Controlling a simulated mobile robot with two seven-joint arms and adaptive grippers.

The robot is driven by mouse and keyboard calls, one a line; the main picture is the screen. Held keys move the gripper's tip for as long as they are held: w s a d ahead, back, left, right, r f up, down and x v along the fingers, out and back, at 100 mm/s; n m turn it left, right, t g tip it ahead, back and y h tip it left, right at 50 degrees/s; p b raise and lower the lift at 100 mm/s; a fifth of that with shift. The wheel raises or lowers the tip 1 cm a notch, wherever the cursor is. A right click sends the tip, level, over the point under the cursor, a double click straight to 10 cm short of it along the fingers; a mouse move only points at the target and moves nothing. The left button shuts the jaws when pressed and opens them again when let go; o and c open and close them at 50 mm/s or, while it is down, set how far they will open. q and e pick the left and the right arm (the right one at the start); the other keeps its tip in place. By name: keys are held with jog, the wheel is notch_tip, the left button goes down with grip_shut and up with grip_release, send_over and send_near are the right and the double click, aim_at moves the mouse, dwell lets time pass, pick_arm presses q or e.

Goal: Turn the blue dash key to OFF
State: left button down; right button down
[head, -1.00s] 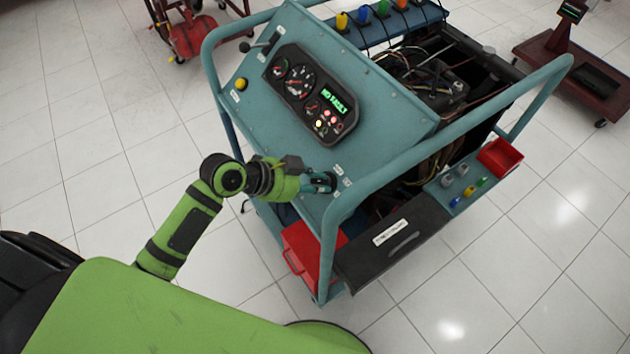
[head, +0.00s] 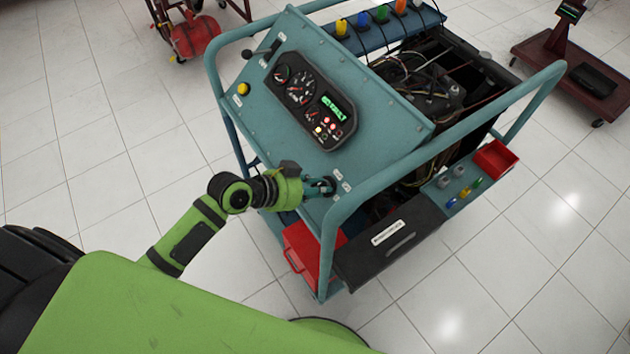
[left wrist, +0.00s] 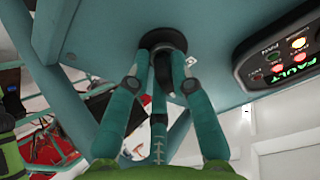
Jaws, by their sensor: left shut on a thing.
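The dash key switch is a dark round collar (left wrist: 163,38) on the teal panel, at the top centre of the left wrist view. In the head view it sits at the panel's lower right corner, mostly behind the fingers. My left gripper (head: 322,187) reaches it from the left. Its teal fingers (left wrist: 163,85) are shut around the key, just in front of the collar. Only a dark part of the key shows between them, so its blue colour and pointing direction are hidden. My right gripper is not in view.
The gauge cluster (head: 313,98) has a lit green display and lit warning lamps. A teal tube rail (head: 440,140) runs close beside the key corner. A yellow button (head: 243,88) is at the panel's left.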

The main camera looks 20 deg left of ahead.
pick_arm(q)
jog(key=n, duration=0.1)
jog(key=r+n+p, duration=0.1)
jog(key=n+p, duration=0.1)
jog(key=shift+w+d+r+t, duration=0.15)
jog(key=shift+w+d+t, duration=0.1)
jog(key=shift+t, duration=0.15)
jog(key=shift+n+y+p, duration=0.3)
jog(key=shift+n+p, duration=0.35)
jog(key=shift+n, duration=0.05)
jog(key=shift+a+t, duration=0.1)
jog(key=shift+t, duration=0.2)
jog(key=c, duration=1.1)
grip_release()
jog(key=shift+c, duration=0.2)
jog(key=shift+f, duration=0.3)
jog(key=shift+f, duration=0.1)
